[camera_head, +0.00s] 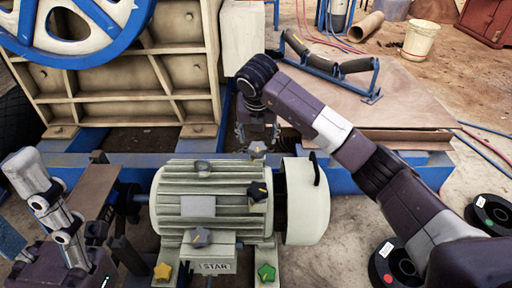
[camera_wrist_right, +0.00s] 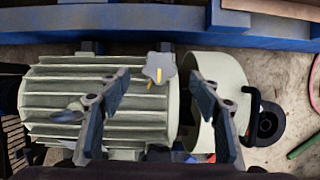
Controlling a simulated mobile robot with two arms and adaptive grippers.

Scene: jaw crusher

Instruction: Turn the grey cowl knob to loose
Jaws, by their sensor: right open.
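The grey cowl knob (camera_head: 258,149) is star-shaped and sits at the far side of the grey ribbed motor (camera_head: 175,215), close to its rounded end cowl (camera_head: 308,205). In the right wrist view the knob (camera_wrist_right: 158,68) shows a yellow mark on its face. My right gripper (camera_head: 258,133) is open just above this knob. Its two fingers (camera_wrist_right: 163,88) stand wide apart, one each side of the knob in the picture, with no visible contact.
Other knobs are on the motor: a dark one (camera_head: 257,194), a grey one (camera_head: 200,237), a yellow one (camera_head: 162,271) and a green one (camera_head: 266,272). A blue beam (camera_head: 345,181) runs behind the motor. Black discs (camera_head: 395,264) lie at the right.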

